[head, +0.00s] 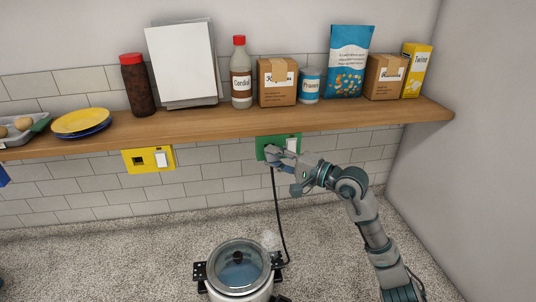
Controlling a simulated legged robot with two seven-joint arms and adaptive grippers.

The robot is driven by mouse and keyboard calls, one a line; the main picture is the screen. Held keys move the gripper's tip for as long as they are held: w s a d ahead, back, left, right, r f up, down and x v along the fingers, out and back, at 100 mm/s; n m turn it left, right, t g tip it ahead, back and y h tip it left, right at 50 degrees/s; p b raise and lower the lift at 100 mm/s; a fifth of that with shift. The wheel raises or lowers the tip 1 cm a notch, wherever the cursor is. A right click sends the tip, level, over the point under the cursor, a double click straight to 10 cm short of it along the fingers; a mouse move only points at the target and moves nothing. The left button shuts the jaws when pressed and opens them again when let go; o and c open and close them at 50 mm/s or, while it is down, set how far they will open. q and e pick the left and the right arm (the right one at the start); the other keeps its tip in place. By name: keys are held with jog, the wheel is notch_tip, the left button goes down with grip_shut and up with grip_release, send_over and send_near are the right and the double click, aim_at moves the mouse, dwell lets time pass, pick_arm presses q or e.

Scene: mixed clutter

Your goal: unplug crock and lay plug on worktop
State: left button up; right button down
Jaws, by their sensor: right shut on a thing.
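The crock (240,268) is a pale pot with a glass lid and black side handles, standing on the speckled worktop (130,262) at the bottom middle. Its black cord (278,215) runs up from its right side to the green wall socket (267,141). My right gripper (272,154) is shut on the plug at the left part of the green socket. The gripper covers the plug, so I cannot tell whether its pins are in the socket. My left gripper is not in view.
A wooden shelf (210,124) runs above the sockets, with bottles, boxes, a bag and plates on it. A yellow socket (148,160) is on the tiled wall to the left. The worktop left of the crock is mostly clear.

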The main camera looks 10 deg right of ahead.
jog(key=shift+s+d+f, duration=0.1)
jog(key=shift+s+d, duration=0.1)
jog(key=shift+s, duration=0.25)
jog(key=shift+s+d+b, duration=0.25)
jog(key=shift+s, duration=0.3)
jog(key=shift+s+d+b, duration=0.2)
jog(key=shift+s, duration=0.3)
jog(key=shift+s+a, duration=0.65)
jog(key=shift+s, duration=0.1)
jog(key=shift+d, duration=0.15)
jog(key=shift+d, duration=0.3)
jog(key=shift+a, duration=0.2)
